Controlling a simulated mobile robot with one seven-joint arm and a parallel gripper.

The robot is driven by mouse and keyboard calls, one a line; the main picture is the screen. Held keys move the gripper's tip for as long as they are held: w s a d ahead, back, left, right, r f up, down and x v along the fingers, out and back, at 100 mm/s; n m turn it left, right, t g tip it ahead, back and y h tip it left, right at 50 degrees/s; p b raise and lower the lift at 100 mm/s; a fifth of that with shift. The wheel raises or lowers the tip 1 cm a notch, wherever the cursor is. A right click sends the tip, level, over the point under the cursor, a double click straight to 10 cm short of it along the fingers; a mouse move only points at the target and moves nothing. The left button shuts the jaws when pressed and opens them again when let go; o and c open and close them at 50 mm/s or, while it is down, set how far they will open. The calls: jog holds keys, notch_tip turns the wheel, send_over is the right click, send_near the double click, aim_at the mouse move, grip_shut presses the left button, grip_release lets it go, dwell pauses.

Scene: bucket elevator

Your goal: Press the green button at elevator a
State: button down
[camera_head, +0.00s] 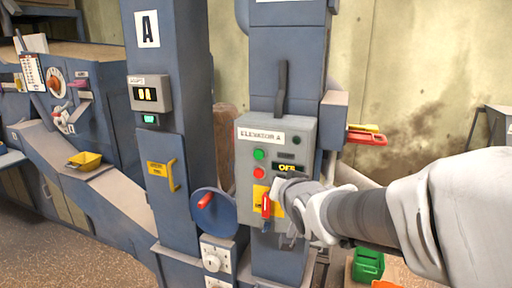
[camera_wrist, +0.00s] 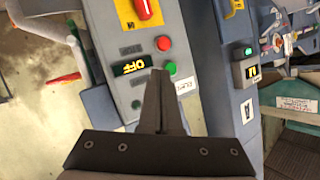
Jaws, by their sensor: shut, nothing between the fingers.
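The green button (camera_head: 258,154) is on the grey control box (camera_head: 302,130) labelled ELEVATOR A. A red button (camera_head: 259,173) sits just below it, beside a small display (camera_head: 288,168) reading OFF. My gripper (camera_head: 280,187) is shut and empty in front of the box, below and right of the buttons in the head view. In the wrist view, the shut fingertips (camera_wrist: 159,72) appear just left of the green button (camera_wrist: 171,68), with the red button (camera_wrist: 164,43) above. I cannot tell how far the tips are from the panel.
A red-handled switch (camera_head: 266,205) on a yellow plate is beside my gripper. A blue wheel with a red handle (camera_head: 204,201) stands lower left.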

jog(key=w+a+t+y+p, duration=0.1)
jog(key=w+a+y, duration=0.2)
jog(key=a, duration=0.4)
jog(key=shift+a+y, duration=0.35)
jog(key=shift+y, duration=0.35)
jog(key=shift+r, duration=0.1)
jog(key=shift+w, duration=0.1)
jog(key=p, duration=0.2)
send_near(258, 159)
jog(key=shift+w+a+r, duration=0.15)
jog(key=shift+w+a, duration=2.1)
jog(key=shift+a, duration=0.05)
jog(key=shift+w, duration=0.1)
jog(key=shift+w+d, duration=0.15)
jog(key=shift+w, duration=0.15)
